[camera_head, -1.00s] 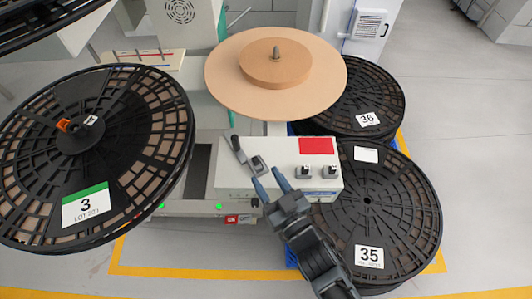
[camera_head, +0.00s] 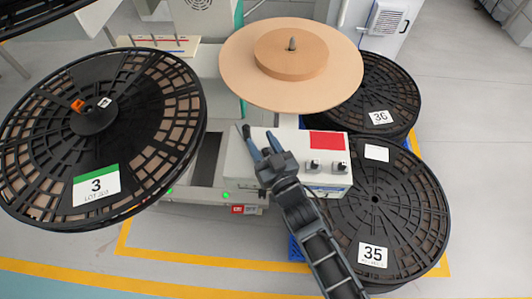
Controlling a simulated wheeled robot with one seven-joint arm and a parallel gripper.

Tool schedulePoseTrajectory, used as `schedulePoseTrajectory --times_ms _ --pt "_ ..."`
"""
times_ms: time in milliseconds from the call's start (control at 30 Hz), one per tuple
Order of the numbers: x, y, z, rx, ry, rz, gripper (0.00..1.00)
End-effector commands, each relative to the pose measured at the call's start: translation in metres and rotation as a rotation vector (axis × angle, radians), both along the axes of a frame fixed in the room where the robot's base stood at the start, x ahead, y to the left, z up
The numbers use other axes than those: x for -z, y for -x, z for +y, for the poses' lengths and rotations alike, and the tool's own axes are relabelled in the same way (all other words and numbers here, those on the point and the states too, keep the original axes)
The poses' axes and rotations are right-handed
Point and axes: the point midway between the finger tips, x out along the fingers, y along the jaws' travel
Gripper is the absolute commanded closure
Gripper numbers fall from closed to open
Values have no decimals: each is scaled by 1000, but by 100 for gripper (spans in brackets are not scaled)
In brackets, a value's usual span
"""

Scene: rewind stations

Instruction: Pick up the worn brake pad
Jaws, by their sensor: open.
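My gripper (camera_head: 261,143) is open, its two blue fingers apart, over the left part of the white control box (camera_head: 310,178) of the rewind station. The tip of a dark lever (camera_head: 246,131) shows just beyond the fingers. The rest of the lever and the small grey fitting beside it are mostly hidden behind my gripper. I cannot make out the worn brake pad clearly; nothing is seen held between the fingers.
A tan disc with a core (camera_head: 290,85) sits above the box. A black reel marked 3 (camera_head: 150,155) is at left. Black reels marked 36 (camera_head: 400,95) and 35 (camera_head: 420,215) lie at right. Grey floor is free in front.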

Motion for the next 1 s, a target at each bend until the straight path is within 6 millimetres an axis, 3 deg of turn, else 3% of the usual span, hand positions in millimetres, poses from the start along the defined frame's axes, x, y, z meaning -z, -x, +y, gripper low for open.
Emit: schedulePoseTrajectory --times_ms 67,567,1000 --pt "0 0 0 0 0 0 53" --pt "0 0 0 0 0 0 100" --pt "-6 1 0 -1 0 -1 100"
